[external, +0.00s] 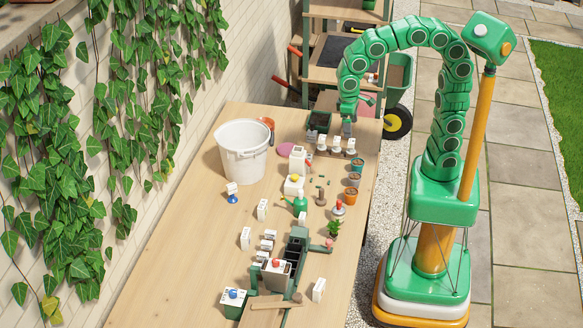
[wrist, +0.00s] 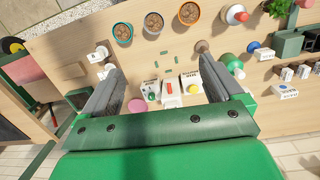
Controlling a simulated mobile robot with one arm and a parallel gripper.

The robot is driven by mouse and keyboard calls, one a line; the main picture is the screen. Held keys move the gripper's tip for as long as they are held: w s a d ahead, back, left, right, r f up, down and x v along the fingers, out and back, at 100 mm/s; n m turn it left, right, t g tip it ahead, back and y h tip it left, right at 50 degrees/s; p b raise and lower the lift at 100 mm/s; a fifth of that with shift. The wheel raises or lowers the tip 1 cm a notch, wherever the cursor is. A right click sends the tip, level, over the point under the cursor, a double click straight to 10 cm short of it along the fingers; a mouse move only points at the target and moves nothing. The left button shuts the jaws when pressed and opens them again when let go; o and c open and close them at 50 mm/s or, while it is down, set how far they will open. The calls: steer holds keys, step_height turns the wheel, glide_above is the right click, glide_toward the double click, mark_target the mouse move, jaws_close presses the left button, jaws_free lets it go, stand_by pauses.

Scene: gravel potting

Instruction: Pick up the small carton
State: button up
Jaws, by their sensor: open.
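Several small white cartons stand on the wooden table, and I cannot tell which one is meant. In the external view one carton (external: 262,209) stands upright mid-table, another (external: 246,238) is nearer the camera, and a third (external: 319,289) stands at the near right. In the wrist view a white carton (wrist: 286,92) lies at the right. My gripper (external: 347,128) hangs over the far right of the table. In the wrist view my gripper (wrist: 158,66) has its two grey fingers wide apart, with nothing held between them.
A white bucket (external: 242,151) stands at the left, by the ivy wall. Terracotta and blue pots (external: 350,195) line the right edge. The near-left tabletop is fairly clear.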

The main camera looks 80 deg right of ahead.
steer(key=w+a+f, duration=0.1)
steer(key=w+a, duration=0.3)
steer(key=a, duration=0.4)
steer(key=w+a+f, duration=0.2)
steer(key=w+a, duration=0.2)
steer(key=a, duration=0.4)
steer(key=m+t, duration=0.1)
glide_above(319, 284)
steer(key=shift+y, duration=0.3)
steer(key=f, duration=1.6)
steer(key=shift+s+a+f, duration=0.1)
steer(key=shift+a+f, duration=0.15)
steer(key=shift+f, duration=0.05)
steer(key=shift+s+f, duration=0.1)
steer(key=shift+f, duration=1.2)
steer(key=shift+d+f, duration=0.2)
steer(key=shift+f, duration=2.45)
steer(key=c, duration=1)
steer(key=shift+c, duration=0.2)
steer(key=shift+r, duration=0.1)
